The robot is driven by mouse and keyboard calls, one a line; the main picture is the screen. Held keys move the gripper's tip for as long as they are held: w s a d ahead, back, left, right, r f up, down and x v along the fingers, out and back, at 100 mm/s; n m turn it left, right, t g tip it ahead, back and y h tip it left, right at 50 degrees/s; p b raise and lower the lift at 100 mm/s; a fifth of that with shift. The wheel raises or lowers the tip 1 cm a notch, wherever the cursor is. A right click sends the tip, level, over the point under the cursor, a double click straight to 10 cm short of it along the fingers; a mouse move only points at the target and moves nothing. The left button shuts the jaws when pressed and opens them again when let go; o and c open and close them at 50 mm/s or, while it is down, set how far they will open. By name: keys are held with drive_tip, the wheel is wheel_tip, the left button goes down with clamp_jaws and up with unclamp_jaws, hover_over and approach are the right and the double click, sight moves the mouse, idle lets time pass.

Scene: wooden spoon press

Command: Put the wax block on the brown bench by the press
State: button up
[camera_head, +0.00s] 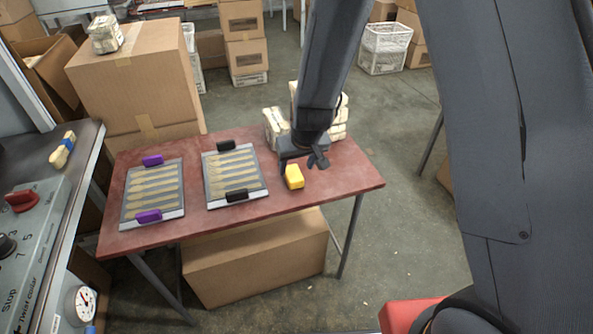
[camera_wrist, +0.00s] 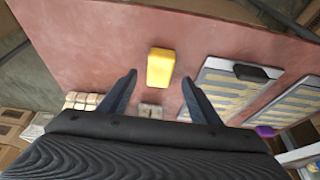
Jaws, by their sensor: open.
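The wax block, taken to be the yellow block (camera_head: 294,176), rests on the reddish-brown table (camera_head: 330,190) near its front right part. It also shows in the wrist view (camera_wrist: 160,66). My gripper (camera_head: 312,158) is just behind it, pointing down above the table. In the wrist view my gripper (camera_wrist: 159,78) is open, with a finger on either side of the block's line and nothing held. The press (camera_head: 35,240), grey with a red knob and a gauge, is at the left. A dark brownish bench top (camera_head: 82,150) lies behind it.
Two spoon trays (camera_head: 153,195) (camera_head: 234,174) with purple and black clips lie left of the block. Spoon bundles (camera_head: 340,130) stand behind my gripper. A banded bundle (camera_head: 62,150) lies on the dark bench; bare surface is around it. A tall carton (camera_head: 135,80) stands behind the table.

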drive_tip(key=s+d+r+m+g+p, duration=0.1)
drive_tip(key=s+d+r, duration=0.7)
drive_tip(key=s, duration=0.2)
drive_tip(key=s+d+r+m+g+h+p, duration=0.1)
drive_tip(key=s+d+r+m, duration=0.1)
drive_tip(key=s+d+r, duration=0.6)
drive_tip(key=shift+s+d+r+g+p, duration=0.15)
drive_tip(key=shift+s+d+g+p, duration=0.2)
drive_tip(key=shift+s, duration=0.7)
drive_tip(key=shift+f, duration=0.35)
